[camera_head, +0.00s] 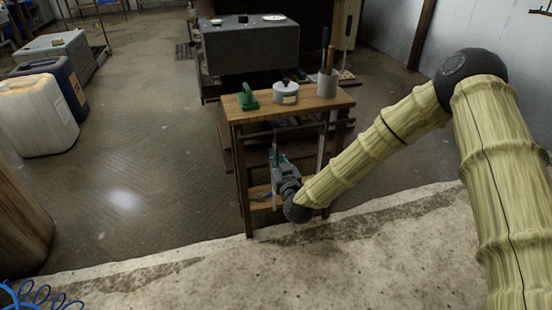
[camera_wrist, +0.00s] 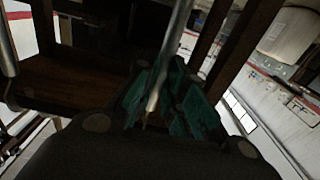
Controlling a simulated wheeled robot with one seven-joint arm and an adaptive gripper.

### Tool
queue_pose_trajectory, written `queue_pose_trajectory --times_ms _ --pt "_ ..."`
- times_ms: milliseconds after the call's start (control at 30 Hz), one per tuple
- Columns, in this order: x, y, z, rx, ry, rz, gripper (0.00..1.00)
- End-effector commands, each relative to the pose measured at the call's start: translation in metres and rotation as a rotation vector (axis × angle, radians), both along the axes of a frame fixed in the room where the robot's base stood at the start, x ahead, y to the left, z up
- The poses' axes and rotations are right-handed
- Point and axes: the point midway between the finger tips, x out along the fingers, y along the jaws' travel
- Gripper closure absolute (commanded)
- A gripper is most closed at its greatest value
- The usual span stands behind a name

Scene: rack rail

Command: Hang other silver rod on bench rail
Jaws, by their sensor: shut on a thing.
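My gripper (camera_head: 278,158) is in front of the small wooden bench (camera_head: 308,103), below its top. In the wrist view, the green fingers of my gripper (camera_wrist: 160,95) are closed on a silver rod (camera_wrist: 176,35), which runs up out of the picture. In the head view this rod is thin and partly hidden by my gripper. A second pale, upright rod (camera_head: 322,150) hangs at the right of the bench front. A dark rail (camera_head: 290,127) runs under the bench top; whether the held rod touches it I cannot tell.
On the bench top stand a green tool (camera_head: 247,97), a lidded grey pot (camera_head: 286,93) and a grey cup with tools (camera_head: 327,84). A low shelf (camera_head: 262,190) lies under the top. A large grey block (camera_head: 250,46) is behind.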

Motion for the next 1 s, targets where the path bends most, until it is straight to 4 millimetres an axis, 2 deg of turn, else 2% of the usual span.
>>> queue_pose_trajectory --times_ms 200,233,333,367,767,1000 --pt "0.0 0.0 -0.003 0.0 0.0 0.0 1.0" --pt "0.0 0.0 -0.002 0.0 -0.001 0.0 0.83" --pt "0.0 0.0 -0.002 0.0 0.0 0.0 0.64" --pt "0.0 0.0 -0.002 0.0 0.0 0.0 0.63" --pt "-0.005 -0.002 -0.003 0.0 0.001 0.001 0.63" --pt "-0.038 -0.012 -0.002 0.0 0.001 0.002 0.63"
